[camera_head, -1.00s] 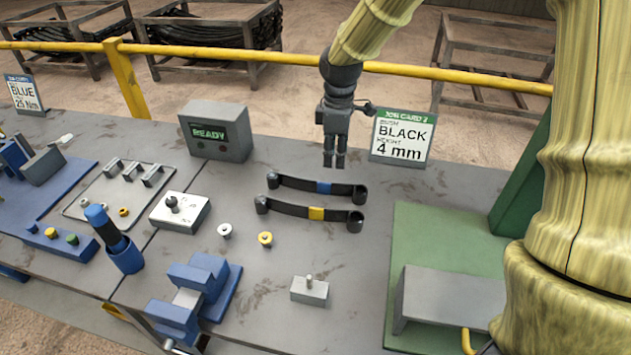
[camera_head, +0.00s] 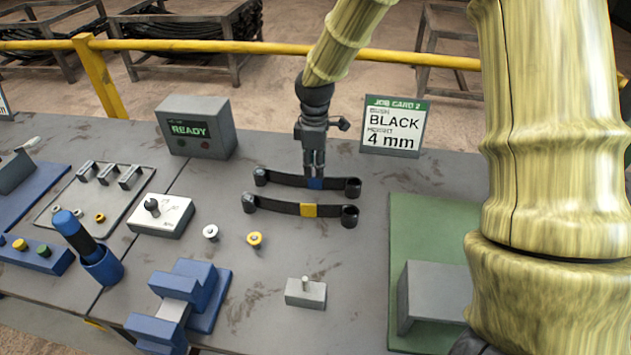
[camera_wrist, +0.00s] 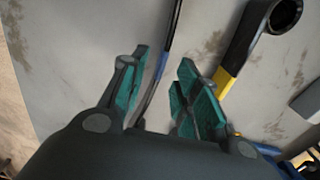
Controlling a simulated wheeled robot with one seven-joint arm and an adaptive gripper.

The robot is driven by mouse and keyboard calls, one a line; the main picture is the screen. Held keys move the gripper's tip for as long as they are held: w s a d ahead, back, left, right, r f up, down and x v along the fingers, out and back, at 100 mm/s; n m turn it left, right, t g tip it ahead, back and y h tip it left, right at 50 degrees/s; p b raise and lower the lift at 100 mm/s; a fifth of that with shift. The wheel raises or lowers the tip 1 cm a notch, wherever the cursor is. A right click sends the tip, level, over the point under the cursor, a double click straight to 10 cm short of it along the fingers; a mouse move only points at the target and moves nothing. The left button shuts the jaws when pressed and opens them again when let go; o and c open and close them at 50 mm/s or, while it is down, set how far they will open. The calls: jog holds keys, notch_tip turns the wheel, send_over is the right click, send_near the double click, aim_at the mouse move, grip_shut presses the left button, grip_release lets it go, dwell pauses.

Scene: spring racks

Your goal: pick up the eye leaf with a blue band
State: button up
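The eye leaf with a blue band (camera_head: 285,180) is a dark curved strip with an eye at each end, lying on the grey bench. My gripper (camera_head: 314,173) is down at its blue band, which the fingers partly cover in the head view. In the wrist view, my gripper (camera_wrist: 163,62) is open, with teal pads apart. The blue-band leaf (camera_wrist: 173,30) runs edge-on into the gap between the pads. The eye leaf with a yellow band (camera_head: 275,205) lies just in front, and in the wrist view (camera_wrist: 245,40) it is right of the fingers.
A job card (camera_head: 393,126) reading BLACK 4 mm stands behind right. A grey READY box (camera_head: 197,127) stands behind left. A blue fixture (camera_head: 190,300), a small block with a pin (camera_head: 306,293), and white and yellow bushes (camera_head: 254,239) sit in front. The bench between them is bare.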

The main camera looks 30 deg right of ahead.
aim_at(316, 189)
jog(key=shift+s+f, duration=0.15)
jog(key=shift+s, duration=0.1)
jog(key=shift+w+d+f+p, duration=0.1)
jog(key=shift+f+p, duration=0.25)
jog(key=shift+f, duration=0.9)
jog(key=shift+w+f+p, duration=0.1)
jog(key=shift+f+p, duration=0.2)
jog(key=shift+f, duration=0.95)
jog(key=shift+s, duration=0.1)
jog(key=shift+r, duration=0.1)
grip_shut()
